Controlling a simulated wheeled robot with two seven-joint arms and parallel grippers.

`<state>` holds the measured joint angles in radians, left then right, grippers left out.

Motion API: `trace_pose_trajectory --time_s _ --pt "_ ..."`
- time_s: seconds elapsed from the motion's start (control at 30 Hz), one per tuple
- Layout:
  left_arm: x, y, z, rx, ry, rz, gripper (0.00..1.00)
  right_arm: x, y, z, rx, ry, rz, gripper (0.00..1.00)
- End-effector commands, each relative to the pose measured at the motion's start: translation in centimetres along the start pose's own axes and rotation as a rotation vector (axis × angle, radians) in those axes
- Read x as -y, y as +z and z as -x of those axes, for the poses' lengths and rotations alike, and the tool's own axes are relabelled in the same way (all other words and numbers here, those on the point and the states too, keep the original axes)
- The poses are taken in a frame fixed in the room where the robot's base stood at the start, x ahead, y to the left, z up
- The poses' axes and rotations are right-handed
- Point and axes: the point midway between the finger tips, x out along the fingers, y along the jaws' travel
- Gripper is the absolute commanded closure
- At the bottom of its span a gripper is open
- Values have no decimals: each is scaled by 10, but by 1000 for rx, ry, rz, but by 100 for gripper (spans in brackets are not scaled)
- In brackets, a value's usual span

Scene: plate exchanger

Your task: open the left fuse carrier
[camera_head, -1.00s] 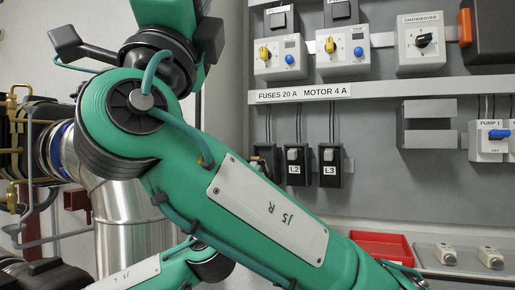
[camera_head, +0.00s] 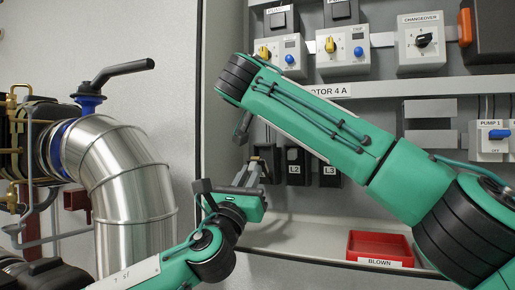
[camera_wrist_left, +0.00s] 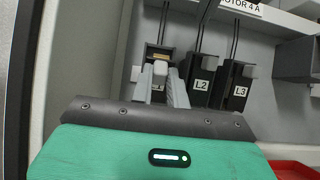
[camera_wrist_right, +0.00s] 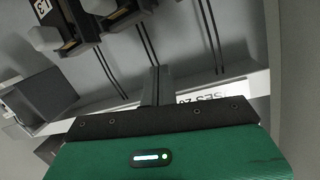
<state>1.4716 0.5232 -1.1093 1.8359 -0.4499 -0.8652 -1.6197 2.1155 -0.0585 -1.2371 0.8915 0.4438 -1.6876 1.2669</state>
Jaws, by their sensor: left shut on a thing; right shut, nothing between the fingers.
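The left fuse carrier (camera_head: 266,158) is the leftmost of three black carriers on the grey panel. My left gripper (camera_head: 253,168) reaches it from below left. In the left wrist view its fingers (camera_wrist_left: 163,76) are shut on the carrier's pale grey tab. A brownish part (camera_wrist_left: 159,54) shows above that tab; how far the carrier is tilted I cannot tell. The L2 carrier (camera_head: 294,166) and L3 carrier (camera_head: 329,174) stand to its right. My right gripper (camera_wrist_right: 152,84) is shut and empty near the label strip (camera_wrist_right: 215,94); my right arm mostly hides it in the head view.
A red tray marked BLOWN (camera_head: 380,246) lies on the shelf at lower right. My right arm crosses in front of the panel above the carriers. A big silver pipe (camera_head: 125,185) with a black-handled valve stands at left. The shelf left of the tray is clear.

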Motion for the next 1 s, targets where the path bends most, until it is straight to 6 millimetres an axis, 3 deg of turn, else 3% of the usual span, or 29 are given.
trace_pose_trajectory --time_s 0.07,0.17,0.4,0.6,0.77,1.0 --pt "-1 0 0 0 1 0 100 -12 1 -9 80 43 81 100" --pt "0 0 0 0 1 0 100 -13 4 1 160 42 164 100" --pt "0 0 0 -1 1 -1 100 18 20 70 233 -63 250 100" --pt "0 0 0 0 1 0 100 31 32 104 258 -107 275 100" --pt "0 0 0 0 1 0 100 34 38 101 266 -113 279 100" --pt "0 0 0 0 0 0 100 37 50 60 266 -112 278 100"
